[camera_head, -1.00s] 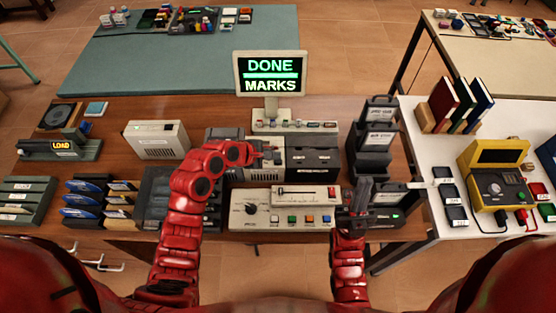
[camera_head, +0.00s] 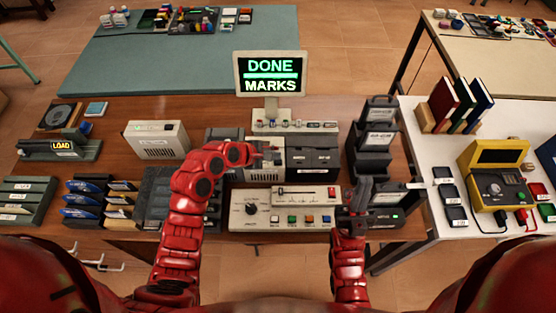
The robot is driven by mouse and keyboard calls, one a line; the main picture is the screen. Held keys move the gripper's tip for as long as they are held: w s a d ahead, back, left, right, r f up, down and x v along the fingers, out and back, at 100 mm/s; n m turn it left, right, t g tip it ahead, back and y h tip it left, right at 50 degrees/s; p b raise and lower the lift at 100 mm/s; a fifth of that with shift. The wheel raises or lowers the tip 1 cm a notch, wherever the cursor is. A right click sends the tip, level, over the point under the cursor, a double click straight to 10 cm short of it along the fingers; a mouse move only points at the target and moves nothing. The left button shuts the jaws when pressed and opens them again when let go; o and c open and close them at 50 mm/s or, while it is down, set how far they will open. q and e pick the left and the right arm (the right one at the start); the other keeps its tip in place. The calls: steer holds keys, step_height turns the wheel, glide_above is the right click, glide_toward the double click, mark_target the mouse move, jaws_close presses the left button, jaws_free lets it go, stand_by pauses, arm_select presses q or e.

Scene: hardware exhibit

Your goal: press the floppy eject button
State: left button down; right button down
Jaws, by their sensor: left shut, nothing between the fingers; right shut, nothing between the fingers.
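A beige and dark drive unit (camera_head: 312,160) stands on the wooden desk below the monitor. The eject button is too small or too hidden to make out. My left gripper (camera_head: 266,151) is shut and empty at the unit's beige left part (camera_head: 276,171), over its upper front. I cannot tell whether the fingertips touch it. My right gripper (camera_head: 362,192) is shut and empty to the right of the control panel, in front of the dark stacked holders.
A monitor (camera_head: 270,87) reading "DONE MARKS" stands behind the unit. A control panel (camera_head: 262,222) with coloured buttons lies in front. Dark holders (camera_head: 376,140) crowd the right, and disk racks (camera_head: 82,212) stand left. A beige box (camera_head: 157,151) stands at back left.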

mark_target(275, 162)
arm_select(q)
steer(key=shift+f, duration=0.25)
steer(key=shift+f, duration=0.45)
stand_by(0.6)
steer(key=shift+r+p, duration=0.85)
steer(key=shift+p, duration=0.15)
steer(key=shift+r, duration=0.25)
step_height(275, 162, up, 5)
steer(key=p, duration=0.5)
steer(key=shift+f, duration=0.2)
